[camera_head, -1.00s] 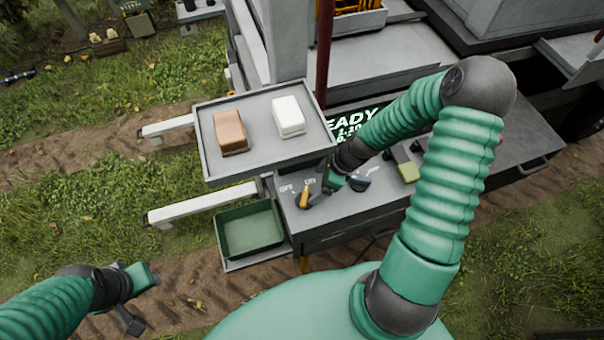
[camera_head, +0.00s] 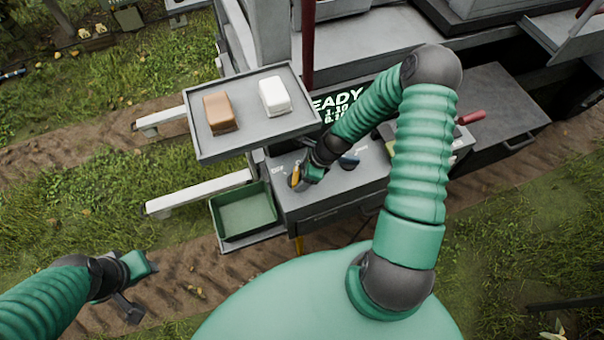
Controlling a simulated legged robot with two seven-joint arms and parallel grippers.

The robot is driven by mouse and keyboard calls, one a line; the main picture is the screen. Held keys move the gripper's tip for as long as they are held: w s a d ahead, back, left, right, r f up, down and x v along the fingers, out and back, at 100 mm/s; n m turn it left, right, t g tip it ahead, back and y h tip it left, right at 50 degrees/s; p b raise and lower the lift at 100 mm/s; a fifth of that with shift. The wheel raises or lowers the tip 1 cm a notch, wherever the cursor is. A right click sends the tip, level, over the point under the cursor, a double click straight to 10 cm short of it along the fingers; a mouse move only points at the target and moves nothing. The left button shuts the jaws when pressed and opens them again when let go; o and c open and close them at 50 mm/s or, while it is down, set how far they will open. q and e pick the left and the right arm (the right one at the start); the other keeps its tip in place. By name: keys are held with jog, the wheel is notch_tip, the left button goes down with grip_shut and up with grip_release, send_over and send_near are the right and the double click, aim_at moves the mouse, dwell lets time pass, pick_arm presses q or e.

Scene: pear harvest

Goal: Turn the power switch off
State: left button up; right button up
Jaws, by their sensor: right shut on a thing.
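The power switch (camera_head: 295,175) is a small yellow-orange lever on the grey panel top (camera_head: 345,181), near its left end. My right gripper (camera_head: 300,172) is at the switch and shut on it. The gripper and wrist cover part of the lever and most of its ON label. The OFF label shows just left of the lever. My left gripper (camera_head: 142,287) is open and empty above the dirt track at lower left, far from the panel.
A grey tray (camera_head: 250,146) holds a brown block (camera_head: 219,113) and a white block (camera_head: 274,96). A green bin (camera_head: 243,212) sits left of the panel. A READY display (camera_head: 338,103) and a blue-black knob (camera_head: 349,161) are near my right arm. A red handle (camera_head: 470,117) is farther right.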

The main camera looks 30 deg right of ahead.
jog(key=shift+w+a, duration=0.1)
jog(key=shift+w, duration=0.15)
jog(key=shift+c, duration=1.2)
pick_arm(q)
jog(key=shift+w+a+f, duration=0.15)
jog(key=shift+a, duration=0.35)
pick_arm(e)
jog(key=shift+w+a+r, duration=0.1)
jog(key=shift+a, duration=0.2)
jog(key=shift+c, duration=0.2)
pick_arm(q)
jog(key=shift+d, duration=0.2)
pick_arm(e)
jog(key=shift+d, duration=0.15)
